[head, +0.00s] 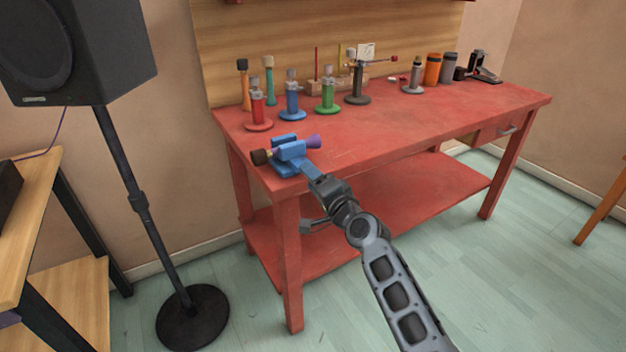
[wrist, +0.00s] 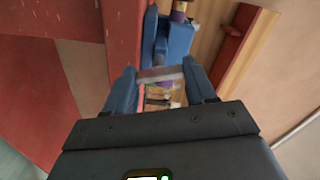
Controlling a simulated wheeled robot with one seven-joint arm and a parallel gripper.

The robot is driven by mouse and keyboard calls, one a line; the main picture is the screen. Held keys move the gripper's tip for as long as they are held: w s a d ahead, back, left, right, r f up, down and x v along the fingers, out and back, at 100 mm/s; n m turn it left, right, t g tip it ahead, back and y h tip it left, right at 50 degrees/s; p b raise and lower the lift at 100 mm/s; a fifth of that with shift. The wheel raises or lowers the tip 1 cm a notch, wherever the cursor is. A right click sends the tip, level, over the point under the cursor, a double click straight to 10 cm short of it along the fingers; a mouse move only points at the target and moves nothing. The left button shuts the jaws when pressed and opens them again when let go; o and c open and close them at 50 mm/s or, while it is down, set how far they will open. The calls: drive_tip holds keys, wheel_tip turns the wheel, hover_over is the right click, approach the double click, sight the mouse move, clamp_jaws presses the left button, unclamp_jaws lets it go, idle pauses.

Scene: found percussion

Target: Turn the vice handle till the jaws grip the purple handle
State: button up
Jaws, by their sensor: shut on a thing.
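The blue vice (head: 288,153) stands on the near left corner of the red bench; part of it shows at the top of the wrist view (wrist: 175,42). The purple handle (head: 314,142) sticks out to the right of the vice's jaws, and a dark brown end shows on the left. Whether the jaws touch it I cannot tell. My gripper (head: 309,172) is at the vice's front. In the wrist view its two fingers (wrist: 160,80) are shut on the grey bar of the vice handle (wrist: 160,73), which spans between them. My gripper hides part of the vice handle in the head view.
The red bench (head: 400,125) has clear room right of the vice. Behind stand red (head: 257,108), blue (head: 292,100) and green (head: 327,95) stands, with orange (head: 433,69) and grey (head: 450,68) cylinders farther right. A speaker on a pole (head: 135,195) stands left of the bench.

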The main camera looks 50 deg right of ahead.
drive_tip(key=o, duration=1)
drive_tip(key=shift+o, duration=0.2)
drive_tip(key=shift+s, duration=0.1)
drive_tip(key=v, duration=0.7)
drive_tip(key=shift+s, duration=0.3)
drive_tip(key=shift+a, duration=0.1)
